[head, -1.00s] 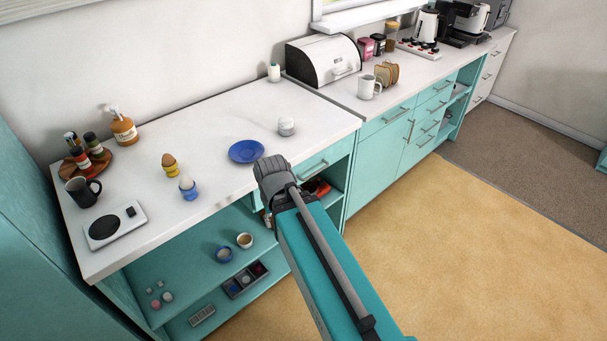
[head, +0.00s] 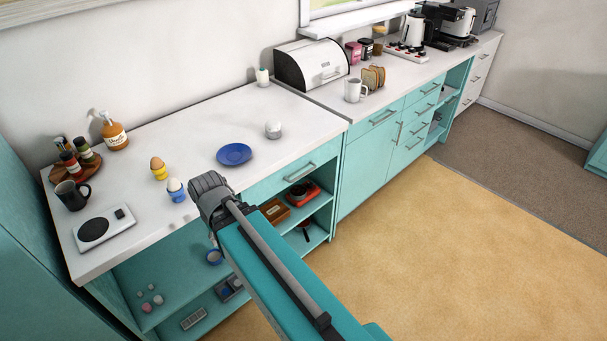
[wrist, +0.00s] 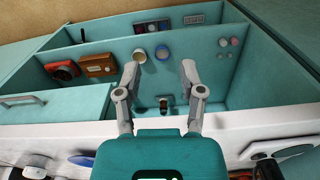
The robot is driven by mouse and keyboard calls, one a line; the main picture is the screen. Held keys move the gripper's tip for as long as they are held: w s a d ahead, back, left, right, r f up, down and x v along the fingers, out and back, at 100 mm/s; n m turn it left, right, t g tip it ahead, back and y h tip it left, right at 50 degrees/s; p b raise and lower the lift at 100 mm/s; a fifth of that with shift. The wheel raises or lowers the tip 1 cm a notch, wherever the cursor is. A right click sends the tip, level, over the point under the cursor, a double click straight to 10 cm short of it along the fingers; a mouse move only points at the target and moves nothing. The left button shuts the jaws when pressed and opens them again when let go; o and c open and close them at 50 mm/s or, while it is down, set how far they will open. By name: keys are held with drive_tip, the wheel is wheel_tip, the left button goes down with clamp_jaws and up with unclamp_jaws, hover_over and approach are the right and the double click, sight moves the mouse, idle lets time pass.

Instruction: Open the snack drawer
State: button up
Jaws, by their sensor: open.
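No label shows which drawer is the snack drawer. A teal drawer (head: 283,178) with a metal bar handle (head: 299,171) sits under the near counter's right end and looks shut. It also shows at the left of the wrist view, with its handle (wrist: 22,101). Several more shut drawers, one of them a top drawer (head: 383,119), are in the far cabinet. My gripper (wrist: 160,70) is open and empty in the wrist view, in front of the open shelves, to the right of the near drawer there. In the head view my arm hides its fingers.
The near counter (head: 200,130) holds a blue plate (head: 234,154), egg cups, a dark mug (head: 72,195) and a scale (head: 104,228). Open shelves below hold a wooden box (head: 274,210), a red item (head: 302,193) and cups. The floor (head: 420,240) in front is clear.

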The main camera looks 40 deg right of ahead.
drive_tip(key=shift+f, duration=0.1)
drive_tip(key=w+d+f+m+y+b, duration=0.3)
drive_tip(key=w+d+f+b, duration=0.2)
drive_tip(key=b, duration=0.1)
drive_tip(key=m+t+y+b, duration=0.4)
drive_tip(key=m+t+b, duration=0.6)
drive_tip(key=t+b, duration=0.65)
approach(305, 174)
wheel_tip(305, 174, up, 2)
drive_tip(key=s+d+g+b, duration=0.2)
drive_tip(key=g+b, duration=0.1)
drive_tip(key=shift+s+d+r+t, duration=0.1)
drive_tip(key=shift+d+t, duration=0.05)
drive_tip(key=shift+t, duration=0.1)
drive_tip(key=b+x, duration=0.2)
drive_tip(key=x, duration=1.1)
drive_tip(key=shift+w+a, duration=0.3)
drive_tip(key=shift+a, duration=0.05)
